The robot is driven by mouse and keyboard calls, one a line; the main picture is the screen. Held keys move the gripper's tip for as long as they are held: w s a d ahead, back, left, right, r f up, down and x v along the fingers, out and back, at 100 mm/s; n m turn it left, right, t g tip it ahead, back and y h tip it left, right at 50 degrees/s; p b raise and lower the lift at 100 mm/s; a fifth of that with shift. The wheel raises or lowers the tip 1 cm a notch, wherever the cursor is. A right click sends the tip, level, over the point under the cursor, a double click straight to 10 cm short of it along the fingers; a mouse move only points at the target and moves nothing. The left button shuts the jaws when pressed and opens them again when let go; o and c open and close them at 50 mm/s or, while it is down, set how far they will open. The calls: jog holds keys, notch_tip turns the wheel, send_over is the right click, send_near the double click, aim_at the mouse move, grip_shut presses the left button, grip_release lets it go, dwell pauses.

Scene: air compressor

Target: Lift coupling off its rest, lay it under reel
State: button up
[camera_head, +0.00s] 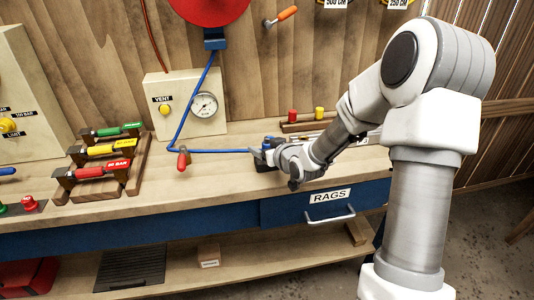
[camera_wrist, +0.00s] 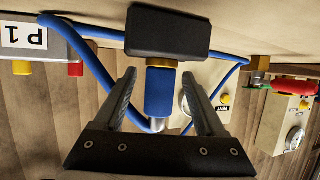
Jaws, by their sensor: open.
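The coupling (camera_wrist: 158,95) is a blue cylinder with a brass collar, seated at a black rest block (camera_wrist: 167,32) in the wrist view. In the head view the rest (camera_head: 265,164) is a dark block on the bench, mostly behind my gripper (camera_head: 268,152). My gripper (camera_wrist: 159,75) is open, with one finger on each side of the coupling in the wrist view. Gaps show between both fingers and the coupling. The red reel (camera_head: 208,8) is on the wall at the top, with a blue hose (camera_head: 203,87) hanging from it and running along the bench to the coupling.
A red-handled valve (camera_head: 183,158) is on the bench left of the rest. Several coloured-handled tools (camera_head: 100,160) lie in a wooden rack further left. The bench front between rack and rest is clear.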

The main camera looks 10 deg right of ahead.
jog(key=shift+w+a+f, duration=0.1)
jog(key=shift+w+f, duration=0.15)
jog(key=shift+w, duration=0.35)
grip_shut()
